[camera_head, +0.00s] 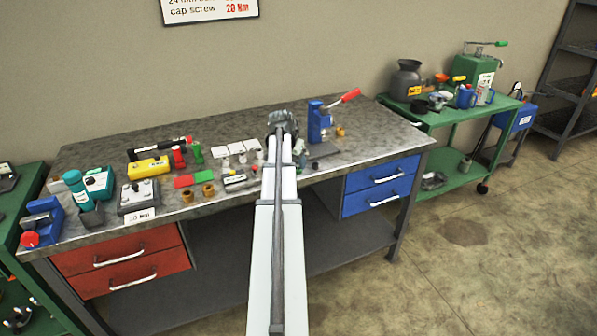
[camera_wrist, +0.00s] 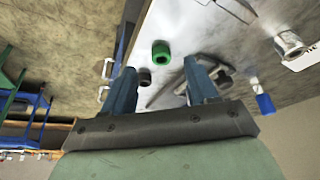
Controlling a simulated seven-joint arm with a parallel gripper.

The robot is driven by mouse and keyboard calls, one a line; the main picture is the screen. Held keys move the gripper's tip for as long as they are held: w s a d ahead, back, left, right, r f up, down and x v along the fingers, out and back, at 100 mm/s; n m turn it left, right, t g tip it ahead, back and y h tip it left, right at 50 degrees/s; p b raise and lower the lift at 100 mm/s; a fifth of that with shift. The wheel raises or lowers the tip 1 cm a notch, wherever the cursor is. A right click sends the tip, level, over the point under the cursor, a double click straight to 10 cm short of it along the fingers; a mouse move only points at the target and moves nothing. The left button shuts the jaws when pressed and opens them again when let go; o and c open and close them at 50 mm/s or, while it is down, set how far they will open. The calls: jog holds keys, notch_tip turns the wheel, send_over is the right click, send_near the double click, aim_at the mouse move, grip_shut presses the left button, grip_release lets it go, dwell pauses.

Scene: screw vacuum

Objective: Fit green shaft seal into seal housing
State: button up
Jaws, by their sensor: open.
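In the wrist view a small green ring-like part with a dark hole (camera_wrist: 161,54), which looks like the green shaft seal, stands on the light metal tabletop beyond my fingertips. A small dark ring (camera_wrist: 145,77) lies near the left finger. A grey metal part with an opening (camera_wrist: 180,86) lies partly hidden behind the right finger; I cannot tell if it is the seal housing. In the head view my gripper (camera_head: 283,120) is over the back middle of the bench, and my arm hides what is below.
A blue press with a red lever (camera_head: 320,122) stands just right of my gripper. A silver cylinder (camera_wrist: 289,44) shows in the wrist view.

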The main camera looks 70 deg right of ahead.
aim_at(298, 169)
jog(key=x, duration=0.4)
jog(key=shift+d, duration=0.15)
grip_shut()
dwell(0.4)
jog(key=shift+r, duration=0.1)
notch_tip(298, 169, up, 9)
jog(key=w+d+r, duration=0.3)
jog(key=w+d, duration=0.1)
jog(key=d, duration=0.6)
